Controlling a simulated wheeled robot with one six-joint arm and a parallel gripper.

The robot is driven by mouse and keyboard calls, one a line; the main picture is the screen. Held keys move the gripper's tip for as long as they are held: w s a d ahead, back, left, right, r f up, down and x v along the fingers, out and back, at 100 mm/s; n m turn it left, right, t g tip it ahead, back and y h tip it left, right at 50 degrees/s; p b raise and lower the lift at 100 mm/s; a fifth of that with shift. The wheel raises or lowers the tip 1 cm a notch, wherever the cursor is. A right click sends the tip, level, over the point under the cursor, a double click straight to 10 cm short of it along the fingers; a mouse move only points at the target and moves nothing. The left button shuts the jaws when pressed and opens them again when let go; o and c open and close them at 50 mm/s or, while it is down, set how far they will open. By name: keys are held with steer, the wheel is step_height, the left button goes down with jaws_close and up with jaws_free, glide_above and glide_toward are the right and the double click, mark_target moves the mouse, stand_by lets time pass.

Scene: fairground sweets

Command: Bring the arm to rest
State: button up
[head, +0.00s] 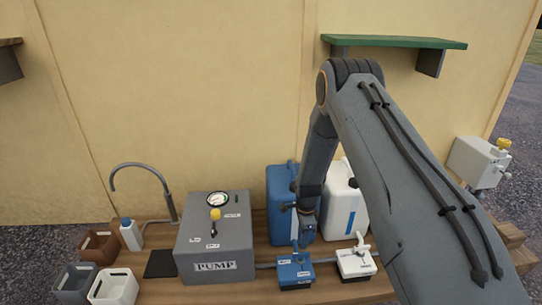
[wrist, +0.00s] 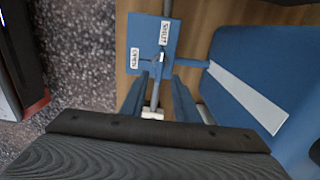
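My gripper (head: 303,238) hangs at the end of my bent arm, just above the blue valve box (head: 294,272) at the front of the wooden bench. I see a gap beside the lever, and nothing looks gripped. The blue valve box (wrist: 143,45) carries two white labels, SHUT and OPEN. In the head view my gripper partly covers the lever, and its fingertips are hard to make out.
A blue canister (head: 279,190) stands close behind my gripper, with a white one (head: 349,212) to its right. A white valve box (head: 356,264) is at right, the grey pump box (head: 214,245) at left. A green shelf (head: 395,41) juts from the wall near my elbow.

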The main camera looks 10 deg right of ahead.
steer(key=s+a+r+n, duration=0.4)
steer(key=r, duration=0.5)
steer(key=s+a+r+n, duration=0.3)
steer(key=a+r, duration=0.1)
steer(key=r, duration=0.5)
steer(key=s+a+r+n, duration=0.3)
steer(key=s+r+n, duration=0.1)
steer(key=r, duration=0.5)
steer(key=s+a+r+n, duration=0.1)
steer(key=s+r+n, duration=0.55)
steer(key=s, duration=0.55)
steer(key=s+a+r+n, duration=0.1)
steer(key=s+r+n, duration=0.5)
steer(key=s, duration=0.6)
steer(key=d+r+m+p, duration=0.2)
steer(key=d+r+p, duration=0.4)
steer(key=p, duration=0.5)
steer(key=d+r+m+p, duration=0.3)
steer(key=d+r+p, duration=0.3)
steer(key=r+p, duration=0.5)
steer(key=shift+s+d+p, duration=0.3)
steer(key=shift+d+p, duration=0.1)
steer(key=shift+p, duration=0.05)
steer(key=shift+r, duration=0.1)
